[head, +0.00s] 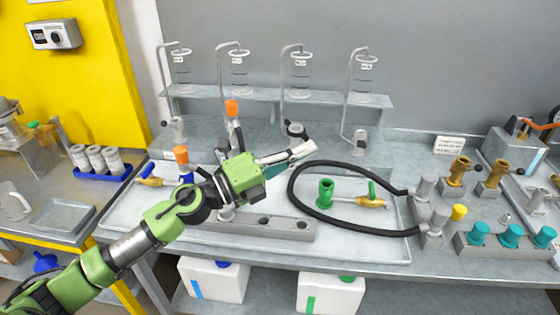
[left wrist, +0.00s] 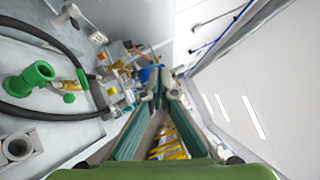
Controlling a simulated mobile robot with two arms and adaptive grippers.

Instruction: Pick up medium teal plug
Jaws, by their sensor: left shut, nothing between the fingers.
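Several teal plugs stand upright in the grey block at the right end of the table in the head view: a left one (head: 480,233), a middle one (head: 510,235) and a right one (head: 544,237). They look close in size, and I cannot tell which is the medium one. My left gripper (head: 303,150) is shut and empty above the middle of the table, well to the left of the teal plugs. In the left wrist view its fingers (left wrist: 159,90) come together with nothing clear between them. My right gripper is not in view.
A black hose (head: 292,190) loops over the white tray (head: 380,252) near my left gripper. A green fitting (head: 325,192) stands inside the loop. Glass cylinders (head: 300,72) line the back shelf.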

